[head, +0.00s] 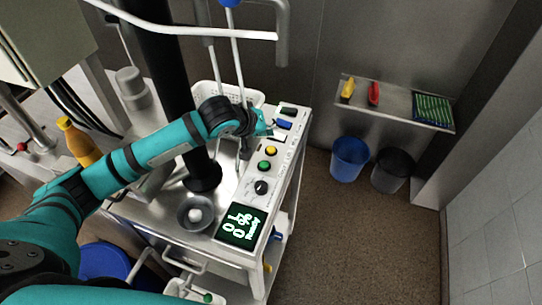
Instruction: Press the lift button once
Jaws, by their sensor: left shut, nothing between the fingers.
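A white control panel (283,152) runs along the right edge of the machine. On it are a dark switch (289,111), a blue button (284,125), a yellow button (271,151), a green button (264,165), a black knob (261,187) and a lit display (241,225) with green digits and a word like "Ready". The labels are too small to read, so I cannot tell which is the lift button. My left gripper (265,124) is shut and empty, its tip just left of the blue button; contact cannot be told. My right gripper is not in view.
A black column (168,75) and a white perforated basket (212,95) stand behind my left arm. A small bowl (195,214) sits left of the display. An orange bottle (78,142) is at left. Blue and dark bins (349,159) stand under a wall shelf (398,106). Floor at right is clear.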

